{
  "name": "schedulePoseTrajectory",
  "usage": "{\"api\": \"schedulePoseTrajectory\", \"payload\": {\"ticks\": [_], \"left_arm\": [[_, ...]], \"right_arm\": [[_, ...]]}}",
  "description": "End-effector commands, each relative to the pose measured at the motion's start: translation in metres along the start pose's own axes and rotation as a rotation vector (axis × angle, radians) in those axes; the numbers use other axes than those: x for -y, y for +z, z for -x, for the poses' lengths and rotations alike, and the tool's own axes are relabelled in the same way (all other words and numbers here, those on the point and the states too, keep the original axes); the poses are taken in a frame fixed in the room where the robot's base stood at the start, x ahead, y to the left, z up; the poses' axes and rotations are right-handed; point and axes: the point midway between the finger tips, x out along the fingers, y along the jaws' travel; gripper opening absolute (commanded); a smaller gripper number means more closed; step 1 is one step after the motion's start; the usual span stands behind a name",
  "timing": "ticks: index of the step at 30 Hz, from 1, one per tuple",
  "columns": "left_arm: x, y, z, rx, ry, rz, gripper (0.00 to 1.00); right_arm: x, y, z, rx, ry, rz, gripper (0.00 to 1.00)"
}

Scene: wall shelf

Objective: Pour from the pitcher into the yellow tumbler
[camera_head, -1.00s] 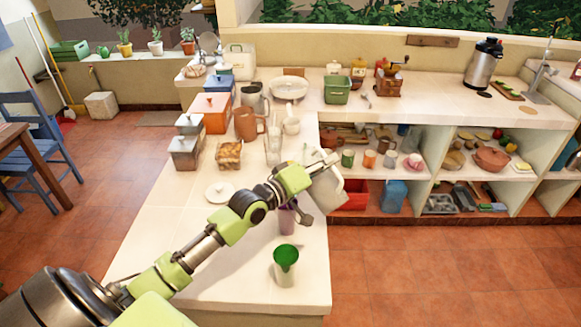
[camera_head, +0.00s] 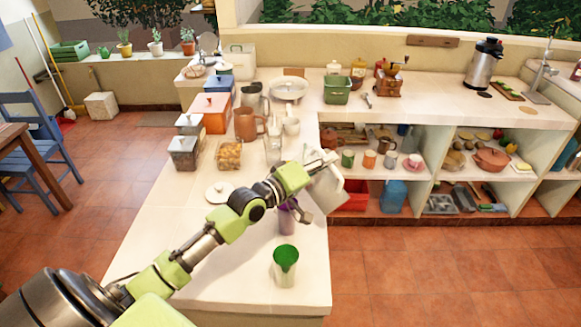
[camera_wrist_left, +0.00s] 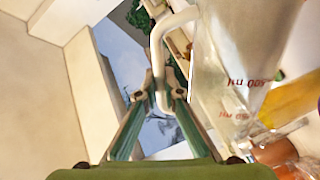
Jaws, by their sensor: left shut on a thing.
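My left gripper (camera_head: 309,184) is shut on the handle of a whitish pitcher (camera_head: 329,192). It holds the pitcher, tilted, in the air by the counter's right edge. In the left wrist view the fingers (camera_wrist_left: 154,101) close around the white handle, and the pitcher's side (camera_wrist_left: 235,75) shows red volume marks. A purple tumbler (camera_head: 287,221) stands on the counter below the gripper, partly hidden by it. I cannot make out the yellow tumbler in the head view. A yellow-orange thing (camera_wrist_left: 292,103) shows beyond the pitcher in the left wrist view; I cannot tell what it is.
A clear cup with a green funnel-like top (camera_head: 285,262) stands near the counter's front end. A white lid (camera_head: 219,192), an amber jar (camera_head: 229,154) and a brown jug (camera_head: 246,124) stand farther back. Shelves with crockery (camera_head: 385,150) lie right of the pitcher.

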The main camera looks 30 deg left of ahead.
Motion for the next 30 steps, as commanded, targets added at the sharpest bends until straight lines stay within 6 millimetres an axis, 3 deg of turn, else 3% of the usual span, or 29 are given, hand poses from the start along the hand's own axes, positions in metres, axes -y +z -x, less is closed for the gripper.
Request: {"api": "schedulePoseTrajectory", "payload": {"ticks": [30], "left_arm": [[-0.0038, -0.0074, -0.0001, -0.002, 0.007, 0.049, 0.00]], "right_arm": [[0.0010, 0.0002, -0.0022, 0.000, -0.001, -0.001, 0.40]]}}
